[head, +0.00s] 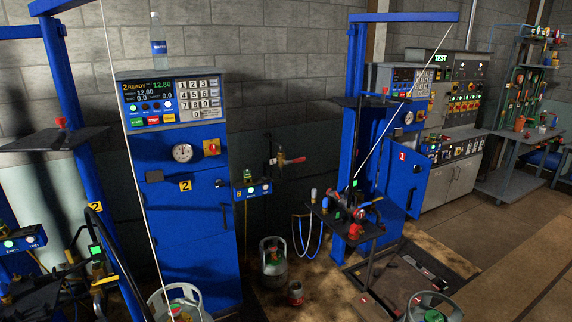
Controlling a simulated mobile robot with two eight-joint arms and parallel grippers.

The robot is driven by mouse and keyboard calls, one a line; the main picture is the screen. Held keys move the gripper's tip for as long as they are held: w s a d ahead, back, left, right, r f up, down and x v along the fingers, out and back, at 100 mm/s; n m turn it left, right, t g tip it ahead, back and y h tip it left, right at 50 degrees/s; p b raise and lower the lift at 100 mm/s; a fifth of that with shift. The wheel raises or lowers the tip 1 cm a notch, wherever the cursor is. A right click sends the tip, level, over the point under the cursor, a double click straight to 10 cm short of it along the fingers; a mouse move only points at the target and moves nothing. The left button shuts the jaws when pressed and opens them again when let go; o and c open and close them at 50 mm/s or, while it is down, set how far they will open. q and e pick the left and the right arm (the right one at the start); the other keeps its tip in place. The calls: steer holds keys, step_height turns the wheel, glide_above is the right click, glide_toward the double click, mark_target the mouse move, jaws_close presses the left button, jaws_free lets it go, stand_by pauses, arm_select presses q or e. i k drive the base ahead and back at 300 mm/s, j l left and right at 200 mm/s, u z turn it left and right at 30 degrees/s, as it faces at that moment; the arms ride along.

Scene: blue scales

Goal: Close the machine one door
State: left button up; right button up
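Machine one (399,80) stands right of centre, with a display and keypad panel at its top. Its blue door (404,180) carries a red label with the number 1. The door appears to be swung out from the cabinet at an angle, with a dark handle (411,199) on its right side. A blue post and a small black shelf partly hide the cabinet, so the inside cannot be seen. Neither of my grippers is in view.
Blue machine two (182,200) stands left of centre, its door appearing shut. A tool stand (346,215) and a floor scale platform (413,275) lie in front of machine one. Gas cylinders (273,262) stand on the floor. Open floor (490,240) lies to the right.

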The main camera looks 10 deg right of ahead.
mark_target(396, 180)
steer(key=i+z, duration=0.8)
steer(key=i+j+z, duration=0.25)
steer(key=z, duration=0.15)
steer(key=i, duration=0.8)
steer(key=i+l+u, duration=0.2)
steer(key=i+u, duration=0.2)
steer(key=i, duration=0.2)
